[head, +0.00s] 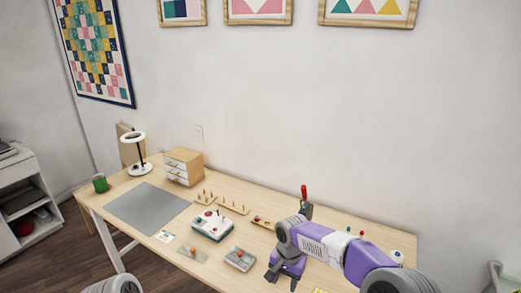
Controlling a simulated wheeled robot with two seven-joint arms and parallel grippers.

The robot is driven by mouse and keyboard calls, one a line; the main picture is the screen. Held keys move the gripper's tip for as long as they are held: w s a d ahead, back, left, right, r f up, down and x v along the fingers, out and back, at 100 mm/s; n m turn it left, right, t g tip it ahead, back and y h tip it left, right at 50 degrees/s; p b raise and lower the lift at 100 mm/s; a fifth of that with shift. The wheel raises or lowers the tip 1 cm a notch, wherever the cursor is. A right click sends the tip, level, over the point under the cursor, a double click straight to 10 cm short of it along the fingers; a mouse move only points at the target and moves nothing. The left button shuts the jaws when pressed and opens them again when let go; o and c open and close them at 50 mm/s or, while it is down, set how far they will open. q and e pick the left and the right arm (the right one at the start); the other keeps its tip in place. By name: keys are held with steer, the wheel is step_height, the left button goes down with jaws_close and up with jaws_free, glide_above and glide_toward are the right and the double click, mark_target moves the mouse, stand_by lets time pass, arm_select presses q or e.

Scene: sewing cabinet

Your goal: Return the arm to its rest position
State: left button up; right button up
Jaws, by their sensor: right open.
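My right arm, purple and white, reaches in from the lower right over the wooden table (331,211). Its gripper (281,281) points down near the table's front edge, with its dark fingers apart and nothing seen between them. My left gripper is out of view; only a grey rounded part of my own body shows at the bottom left.
A red-topped upright item (304,191) stands behind my arm. A white shelf (22,200) is left.

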steer(key=s+f+n+y+b, duration=0.15)
steer(key=s+f, duration=0.25)
steer(key=f, duration=0.7)
steer(key=s+f+n+y+b, duration=0.1)
steer(key=s+f+y+b, duration=0.15)
steer(key=f, duration=0.85)
arm_select(q)
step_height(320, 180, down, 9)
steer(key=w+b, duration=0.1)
steer(key=b, duration=0.2)
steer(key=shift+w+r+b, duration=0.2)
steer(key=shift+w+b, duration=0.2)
arm_select(e)
steer(key=s+d+f, duration=0.2)
steer(key=s+f, duration=1)
steer(key=s, duration=0.4)
steer(key=shift+s+d+f+t, duration=0.15)
steer(key=shift+d+f+t, duration=0.05)
steer(key=shift+d+t, duration=0.1)
